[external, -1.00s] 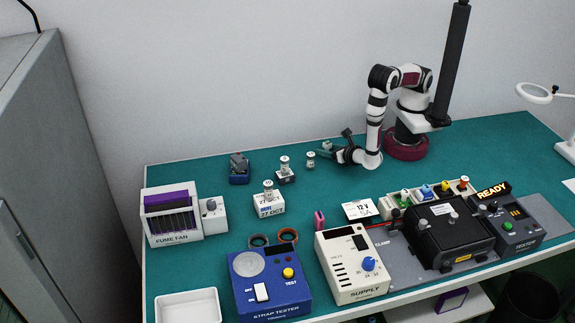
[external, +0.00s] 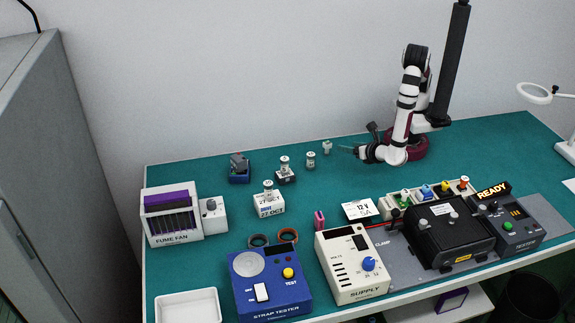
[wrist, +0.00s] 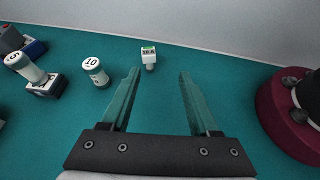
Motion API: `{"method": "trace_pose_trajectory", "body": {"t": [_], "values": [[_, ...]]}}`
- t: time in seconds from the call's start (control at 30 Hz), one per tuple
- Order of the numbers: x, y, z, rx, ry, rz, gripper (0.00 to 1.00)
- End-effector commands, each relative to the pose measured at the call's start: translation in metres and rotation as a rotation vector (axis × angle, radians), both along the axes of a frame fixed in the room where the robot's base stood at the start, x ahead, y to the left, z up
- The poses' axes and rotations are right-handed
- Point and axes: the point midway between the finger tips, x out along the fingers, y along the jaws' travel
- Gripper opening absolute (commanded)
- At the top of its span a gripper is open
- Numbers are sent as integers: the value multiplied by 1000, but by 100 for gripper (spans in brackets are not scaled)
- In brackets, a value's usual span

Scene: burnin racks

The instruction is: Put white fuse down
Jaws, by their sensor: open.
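A small white fuse (external: 326,147) stands upright on the green table near the back wall; in the wrist view the white piece (wrist: 149,64) has a green-marked label on top. A white cylinder marked 10 (external: 310,160) stands to its left, and it also shows in the wrist view (wrist: 96,74). My gripper (external: 345,149) is low over the table, to the right of the small white fuse and apart from it. In the wrist view my gripper (wrist: 156,75) has its fingers spread with nothing between them, and the fuse is beyond the fingertips.
A white cylinder on a dark block (external: 285,172) and a blue block (external: 239,169) stand further left. The strap tester (external: 268,280), supply box (external: 350,268) and black clamp unit (external: 448,237) fill the front.

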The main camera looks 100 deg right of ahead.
Motion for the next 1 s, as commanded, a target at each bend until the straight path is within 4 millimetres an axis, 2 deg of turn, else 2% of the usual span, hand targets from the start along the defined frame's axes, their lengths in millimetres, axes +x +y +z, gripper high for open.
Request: {"method": "trace_pose_trajectory", "body": {"t": [0.07,0.13,0.23,0.3,0.4,0.5,0.63,1.0], "values": [[-10,-20,33,125,-105,-250,62],[-32,-41,64,266,-232,-560,62],[-70,-57,101,470,-433,-1033,62],[-95,-55,121,611,-572,-1351,62],[-116,-44,140,785,-733,-1720,62],[-123,-32,151,906,-831,-1947,62],[-124,-25,157,968,-873,-2053,62],[-124,-25,157,970,-872,-2054,62]]}}
